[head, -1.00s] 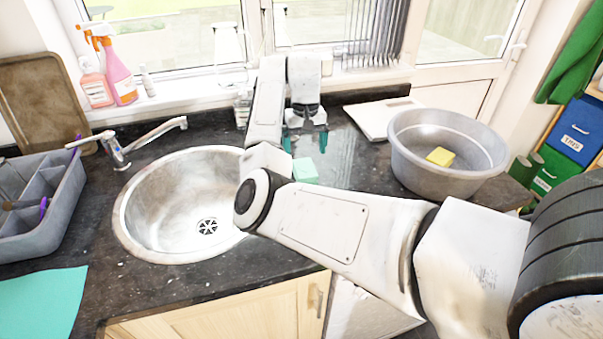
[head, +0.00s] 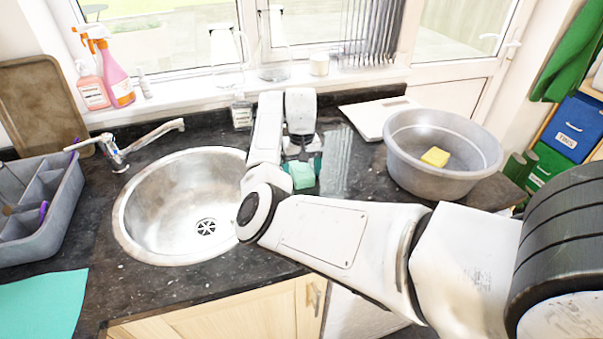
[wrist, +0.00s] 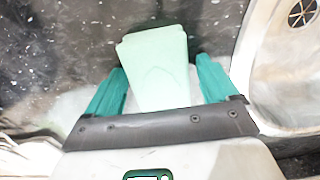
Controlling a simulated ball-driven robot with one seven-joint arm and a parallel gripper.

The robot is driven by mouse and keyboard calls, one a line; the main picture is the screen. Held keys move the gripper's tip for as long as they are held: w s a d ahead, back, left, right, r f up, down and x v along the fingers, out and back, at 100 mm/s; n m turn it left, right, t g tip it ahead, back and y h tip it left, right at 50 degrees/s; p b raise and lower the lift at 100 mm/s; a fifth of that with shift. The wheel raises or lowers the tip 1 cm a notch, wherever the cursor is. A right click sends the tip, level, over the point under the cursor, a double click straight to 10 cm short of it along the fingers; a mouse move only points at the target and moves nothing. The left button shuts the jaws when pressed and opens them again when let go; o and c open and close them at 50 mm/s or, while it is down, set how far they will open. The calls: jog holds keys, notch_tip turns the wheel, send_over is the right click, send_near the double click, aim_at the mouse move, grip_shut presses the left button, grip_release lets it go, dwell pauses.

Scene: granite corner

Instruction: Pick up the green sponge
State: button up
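The green sponge (head: 302,175) is a pale green block on the dark granite worktop, just right of the sink. In the wrist view the sponge (wrist: 157,66) lies between the two teal fingers of my gripper (wrist: 160,88). In the head view my gripper (head: 302,165) is down at the sponge, and my arm hides part of the area in front.
The round steel sink (head: 135,225) lies to the left. A grey basin (head: 440,183) holding a yellow sponge (head: 435,157) stands to the right, with a white board (head: 375,115) behind. A grey caddy (head: 60,225) and a teal cloth (head: 40,305) are at far left.

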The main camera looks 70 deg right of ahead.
jog(key=c, duration=0.9)
jog(key=shift+r, duration=0.15)
